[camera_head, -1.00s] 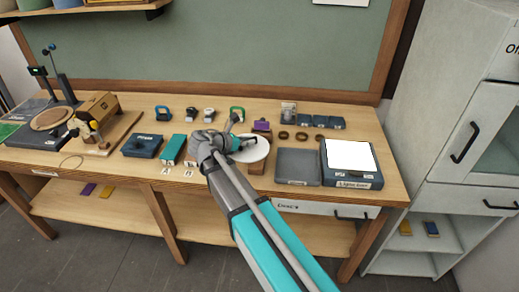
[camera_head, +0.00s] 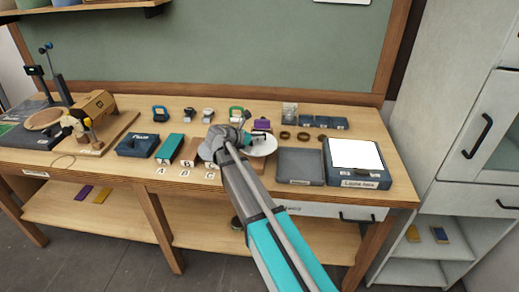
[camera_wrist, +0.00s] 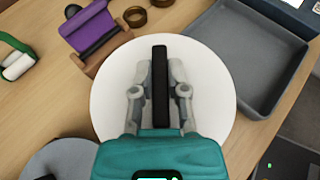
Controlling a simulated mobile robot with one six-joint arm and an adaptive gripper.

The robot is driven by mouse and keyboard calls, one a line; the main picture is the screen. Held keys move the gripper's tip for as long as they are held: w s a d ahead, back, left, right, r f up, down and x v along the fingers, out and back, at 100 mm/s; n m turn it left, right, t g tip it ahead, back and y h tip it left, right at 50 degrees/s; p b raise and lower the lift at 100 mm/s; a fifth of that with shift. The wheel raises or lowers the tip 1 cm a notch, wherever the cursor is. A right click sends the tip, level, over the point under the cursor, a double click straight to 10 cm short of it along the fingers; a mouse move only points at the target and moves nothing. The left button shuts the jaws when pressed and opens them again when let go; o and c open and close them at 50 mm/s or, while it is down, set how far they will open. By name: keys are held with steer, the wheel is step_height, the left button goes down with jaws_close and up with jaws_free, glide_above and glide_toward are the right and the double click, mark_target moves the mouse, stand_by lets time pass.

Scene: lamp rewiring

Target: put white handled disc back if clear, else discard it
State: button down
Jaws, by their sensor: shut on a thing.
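The white disc (camera_wrist: 212,92) with a black bar handle (camera_wrist: 160,52) fills the middle of the wrist view. My gripper (camera_wrist: 160,78) is shut on the handle, one finger on each side. In the head view the disc (camera_head: 264,147) is at the end of my arm, just left of the grey tray (camera_head: 301,166); its gap above the table is hard to judge. Its visible face looks plain white; its underside is hidden. A blue box with a bright white top (camera_head: 356,155) stands right of the tray.
A purple block in a brown holder (camera_wrist: 90,35) is close to the disc's upper left. A grey disc (camera_wrist: 58,160) lies at lower left. Brown rings (camera_head: 286,135) and several blue boxes (camera_head: 322,122) stand behind the tray. The tray is empty.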

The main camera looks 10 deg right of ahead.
mark_target(258, 143)
steer(key=shift+w+d+f, duration=0.1)
steer(key=shift+w+f, duration=0.05)
steer(key=shift+f, duration=0.1)
steer(key=shift+w+d+f+b, duration=0.15)
steer(key=shift+w+f+b, duration=0.15)
steer(key=shift+f+b, duration=0.25)
step_height(258, 143, down, 3)
steer(key=b, duration=0.3)
steer(key=shift+r, duration=0.15)
steer(key=c, duration=0.6)
jaws_free()
steer(key=shift+c, duration=0.2)
steer(key=shift+r, duration=0.1)
steer(key=shift+s+a+r, duration=0.1)
steer(key=shift+s+a, duration=0.05)
steer(key=shift+a, duration=0.05)
steer(key=p+v, duration=0.4)
steer(key=v, duration=0.7)
steer(key=shift+a+p, duration=0.2)
steer(key=shift+p, duration=0.15)
